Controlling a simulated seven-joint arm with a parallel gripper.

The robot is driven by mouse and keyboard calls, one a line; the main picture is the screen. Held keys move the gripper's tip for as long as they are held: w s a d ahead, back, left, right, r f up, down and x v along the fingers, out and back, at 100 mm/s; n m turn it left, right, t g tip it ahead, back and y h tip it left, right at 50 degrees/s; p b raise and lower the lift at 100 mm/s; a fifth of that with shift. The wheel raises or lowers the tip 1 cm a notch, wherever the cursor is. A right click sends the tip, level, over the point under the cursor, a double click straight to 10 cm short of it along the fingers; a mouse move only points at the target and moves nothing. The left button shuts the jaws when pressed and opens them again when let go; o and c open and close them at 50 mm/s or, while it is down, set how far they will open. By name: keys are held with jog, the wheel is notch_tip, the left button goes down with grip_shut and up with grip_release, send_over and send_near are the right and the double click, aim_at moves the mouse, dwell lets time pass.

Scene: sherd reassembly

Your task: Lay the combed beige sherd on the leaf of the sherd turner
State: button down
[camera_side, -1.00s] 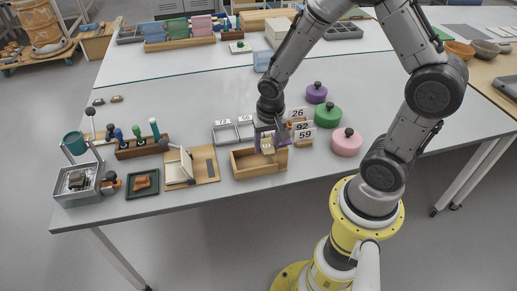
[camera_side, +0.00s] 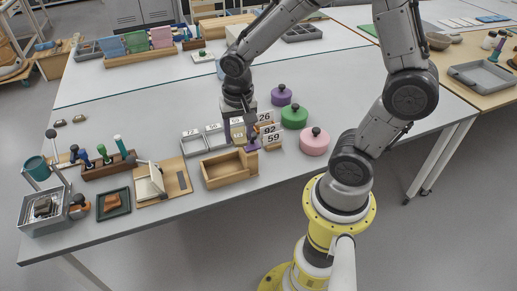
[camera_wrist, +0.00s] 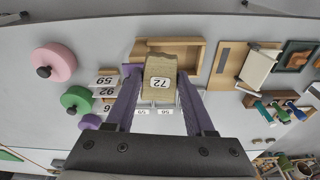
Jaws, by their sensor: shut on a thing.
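The combed beige sherd (camera_wrist: 160,68) is between the purple fingers of my gripper (camera_wrist: 157,76) in the wrist view, with a number tag reading 72 on its face. My gripper is shut on it. In the side view my gripper (camera_side: 239,140) is above the back right part of the open wooden box, and the sherd shows only small there. The sherd turner (camera_side: 174,190) is a wooden board left of the box, with a pale leaf (camera_side: 149,181) standing tilted on it. The leaf also shows at the right in the wrist view (camera_wrist: 259,67).
The wooden box (camera_side: 223,180) and grey compartment trays (camera_side: 193,147) lie below and beside my gripper. Number cards (camera_side: 271,134) and purple, green and pink lidded pots (camera_side: 314,143) stand right. Left of the turner are a tool rack (camera_side: 108,168), a dark tray (camera_side: 113,203) and a metal bin (camera_side: 45,215).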

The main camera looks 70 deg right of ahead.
jog(key=w+a+r, duration=0.2)
jog(key=w+r, duration=0.1)
jog(key=w, duration=0.7)
jog(key=n, duration=0.1)
send_over(144, 187)
jog(key=a, duration=0.1)
jog(key=shift+w+a+f, duration=0.1)
jog(key=shift+f, duration=3.9)
jog(key=shift+w+a+f, duration=0.1)
jog(key=shift+f, duration=3.9)
jog(key=shift+s+d+f, duration=0.35)
jog(key=shift+f, duration=0.3)
jog(key=shift+s+d+f, duration=0.1)
jog(key=shift+d+f, duration=0.05)
jog(key=shift+f, duration=0.45)
